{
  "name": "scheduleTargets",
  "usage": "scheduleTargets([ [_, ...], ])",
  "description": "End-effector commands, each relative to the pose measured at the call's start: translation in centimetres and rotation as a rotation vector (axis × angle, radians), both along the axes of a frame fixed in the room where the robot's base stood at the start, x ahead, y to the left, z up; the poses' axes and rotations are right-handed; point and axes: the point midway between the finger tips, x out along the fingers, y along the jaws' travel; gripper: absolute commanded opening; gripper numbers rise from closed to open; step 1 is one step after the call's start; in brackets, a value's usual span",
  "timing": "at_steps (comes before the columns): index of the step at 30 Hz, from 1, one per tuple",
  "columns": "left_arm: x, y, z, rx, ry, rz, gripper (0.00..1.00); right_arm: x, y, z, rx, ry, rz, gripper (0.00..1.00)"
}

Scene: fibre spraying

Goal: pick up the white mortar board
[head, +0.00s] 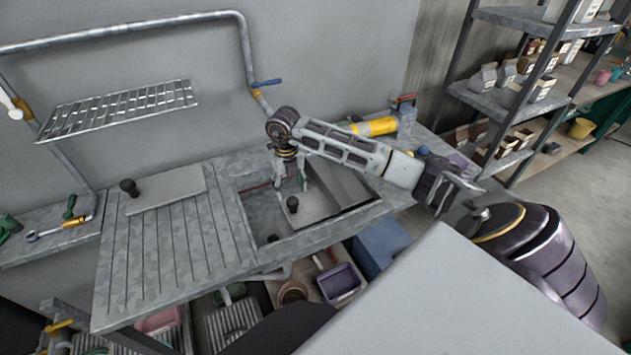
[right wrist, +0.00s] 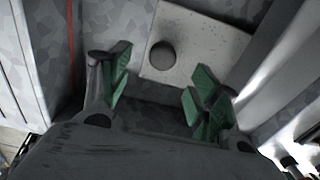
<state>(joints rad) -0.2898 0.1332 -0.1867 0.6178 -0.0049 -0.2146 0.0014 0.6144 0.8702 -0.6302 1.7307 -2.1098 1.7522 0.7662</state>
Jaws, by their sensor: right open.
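A white, speckled board with a dark round knob (head: 315,204) lies in the sink basin, tilted or flat I cannot tell. In the right wrist view the same white board (right wrist: 205,48) shows ahead of the fingers, its knob a little beyond the gap between them. My right gripper (head: 290,182) reaches down into the basin above the board. It also shows in the right wrist view (right wrist: 160,90), open, with green finger pads apart and nothing between them. A second, greyer board with a dark knob (head: 172,188) lies on the ribbed drainboard. My left gripper is not in view.
The metal sink basin's walls (head: 243,210) surround the gripper closely. A wire rack (head: 120,108) and pipes are on the wall. A yellow cylinder (head: 374,127) lies behind my right arm. Shelves (head: 515,105) stand at the right. The ribbed drainboard (head: 150,255) is mostly clear.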

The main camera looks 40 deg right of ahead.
Motion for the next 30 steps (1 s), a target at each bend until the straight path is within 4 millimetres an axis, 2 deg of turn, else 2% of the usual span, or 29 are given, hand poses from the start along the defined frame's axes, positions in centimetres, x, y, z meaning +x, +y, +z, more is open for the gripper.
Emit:
scheduleTargets([
  [3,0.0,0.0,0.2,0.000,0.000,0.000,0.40,-0.1,0.1,-1.6,0.002,0.003,0.000,0.62],
  [9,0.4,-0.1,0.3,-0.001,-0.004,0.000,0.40,0.0,0.0,-3.5,0.001,0.001,0.001,0.62],
  [20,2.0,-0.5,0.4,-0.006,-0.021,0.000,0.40,0.0,0.0,-4.0,0.000,0.000,0.001,0.62],
  [26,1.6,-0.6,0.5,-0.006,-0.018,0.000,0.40,0.0,0.0,-4.4,0.000,0.002,0.000,0.62],
  [30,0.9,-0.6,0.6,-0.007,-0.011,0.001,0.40,-0.1,-0.2,-5.5,0.002,0.003,0.000,0.62],
])
